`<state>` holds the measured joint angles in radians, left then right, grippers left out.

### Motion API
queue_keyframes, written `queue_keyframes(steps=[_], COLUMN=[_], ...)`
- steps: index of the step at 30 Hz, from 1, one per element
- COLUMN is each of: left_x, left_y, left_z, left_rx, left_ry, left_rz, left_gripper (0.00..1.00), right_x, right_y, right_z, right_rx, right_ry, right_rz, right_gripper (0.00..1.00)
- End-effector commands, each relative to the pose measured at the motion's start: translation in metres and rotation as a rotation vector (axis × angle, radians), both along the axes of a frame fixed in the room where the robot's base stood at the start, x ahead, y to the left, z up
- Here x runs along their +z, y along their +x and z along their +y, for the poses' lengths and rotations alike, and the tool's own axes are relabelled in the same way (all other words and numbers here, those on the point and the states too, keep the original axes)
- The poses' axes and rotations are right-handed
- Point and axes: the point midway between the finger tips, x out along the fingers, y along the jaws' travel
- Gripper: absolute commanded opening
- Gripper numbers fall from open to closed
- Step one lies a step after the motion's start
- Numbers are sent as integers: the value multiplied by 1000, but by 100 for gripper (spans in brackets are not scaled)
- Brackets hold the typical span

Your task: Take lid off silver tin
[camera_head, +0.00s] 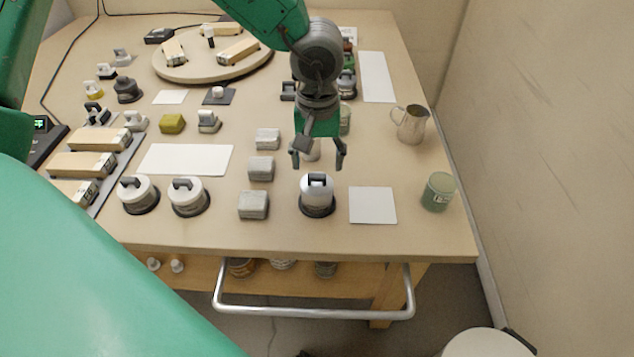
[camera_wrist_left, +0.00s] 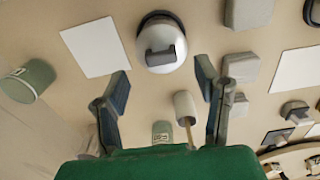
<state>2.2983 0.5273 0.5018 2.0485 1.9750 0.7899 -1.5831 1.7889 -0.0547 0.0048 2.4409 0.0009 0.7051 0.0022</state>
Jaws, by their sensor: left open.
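The silver tin (camera_head: 317,196) stands upright near the front edge of the bench on a dark base. Its domed lid is on and has a dark handle on top. The tin also shows in the left wrist view (camera_wrist_left: 161,44), just beyond my fingertips. My left gripper (camera_head: 317,165) is open and empty, above and slightly behind the tin. Its two fingers also show apart in the left wrist view (camera_wrist_left: 162,85), not touching the tin. My right gripper is not in view.
Two white handled tins (camera_head: 188,196) stand to the left. Grey blocks (camera_head: 253,205) line up left of the silver tin. A white square (camera_head: 372,205) lies to its right, then a green tin (camera_head: 438,192). A metal pitcher (camera_head: 411,124) stands farther back. A rail (camera_head: 315,312) runs below the front edge.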

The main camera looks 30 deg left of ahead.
Motion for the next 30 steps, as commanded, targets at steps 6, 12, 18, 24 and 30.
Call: queue_keyframes(steps=[6,12,18,24,30], left_x=[-35,-51,-51,-51,-52], left_y=[0,0,0,0,0], left_z=[4,4,3,4,4], left_rx=[-1,-1,0,0,-1], left_ry=[3,0,-1,-1,-1], left_rz=[3,2,2,3,5], left_gripper=[57,57,57,17,17], right_x=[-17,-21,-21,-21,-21], right_y=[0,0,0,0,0], right_z=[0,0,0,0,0], right_rx=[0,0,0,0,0], right_ry=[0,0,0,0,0], right_rz=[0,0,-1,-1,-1], right_gripper=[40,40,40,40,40])
